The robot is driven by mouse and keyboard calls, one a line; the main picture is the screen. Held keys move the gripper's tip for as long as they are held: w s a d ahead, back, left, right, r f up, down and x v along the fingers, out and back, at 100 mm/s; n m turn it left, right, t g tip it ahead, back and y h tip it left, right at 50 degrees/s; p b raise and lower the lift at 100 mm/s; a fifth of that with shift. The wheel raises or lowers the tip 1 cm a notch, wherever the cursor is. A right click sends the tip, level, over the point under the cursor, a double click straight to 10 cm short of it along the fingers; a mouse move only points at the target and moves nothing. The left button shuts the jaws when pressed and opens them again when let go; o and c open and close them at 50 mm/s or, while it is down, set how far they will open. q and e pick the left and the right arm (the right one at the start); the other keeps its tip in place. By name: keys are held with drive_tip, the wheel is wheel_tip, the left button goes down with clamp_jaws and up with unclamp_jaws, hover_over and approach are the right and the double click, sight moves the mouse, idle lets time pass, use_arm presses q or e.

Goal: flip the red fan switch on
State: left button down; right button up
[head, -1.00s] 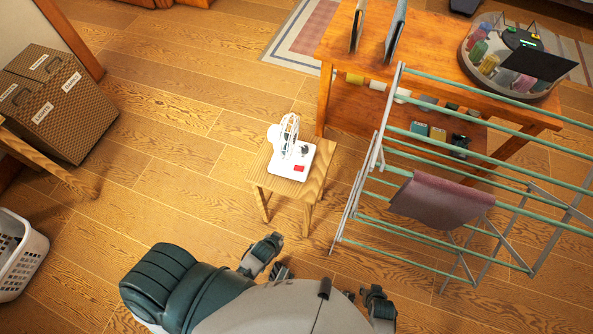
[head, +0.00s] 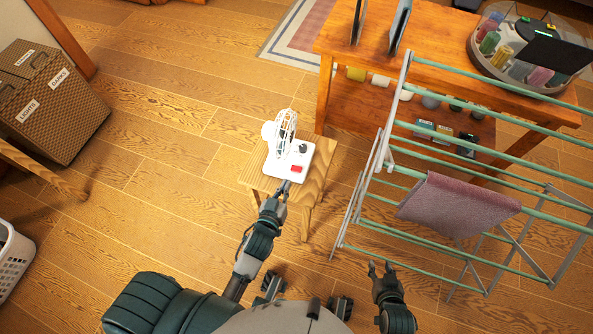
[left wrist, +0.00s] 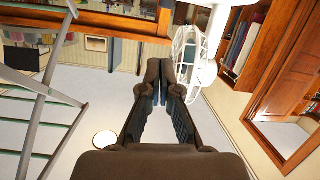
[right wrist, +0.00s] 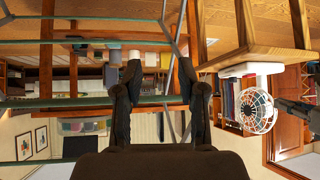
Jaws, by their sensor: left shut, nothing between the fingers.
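The white fan (head: 286,128) stands on a white base (head: 312,152) on a small wooden stool (head: 316,186). The red switch (head: 297,169) is on the base's near side; whether it is on or off is too small to tell. My left gripper (head: 284,186) is shut and empty at the near edge of the base, just short of the switch. The left wrist view shows its fingers (left wrist: 160,68) together beside the fan cage (left wrist: 184,55). My right gripper (head: 379,265) is open and empty, low and right of the stool. The fan also shows in the right wrist view (right wrist: 258,111).
A drying rack (head: 440,154) with a pink towel (head: 458,205) stands close right of the stool. A wooden table (head: 430,55) is behind it. A wicker hamper (head: 52,100) and white basket (head: 12,262) are at left. Floor left of the stool is clear.

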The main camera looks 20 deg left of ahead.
use_arm(q)
drive_tip(key=b, duration=0.2)
hover_over(297, 176)
drive_tip(key=f, duration=0.2)
drive_tip(key=shift+s+a+f, duration=0.1)
drive_tip(key=shift+a+f, duration=0.25)
drive_tip(key=f+b, duration=0.1)
drive_tip(key=f, duration=0.2)
drive_tip(key=shift+w+d+f+b, duration=0.2)
drive_tip(key=shift+b, duration=0.2)
drive_tip(key=shift+f, duration=0.15)
use_arm(e)
drive_tip(key=w+a+r+t+y, duration=0.2)
drive_tip(key=w+a+r+t, duration=0.1)
drive_tip(key=w+r+t, duration=0.4)
drive_tip(key=shift+a+r+t, duration=0.15)
drive_tip(key=shift+r+t, duration=0.25)
drive_tip(key=shift+r, duration=0.5)
use_arm(q)
drive_tip(key=shift+d, duration=0.1)
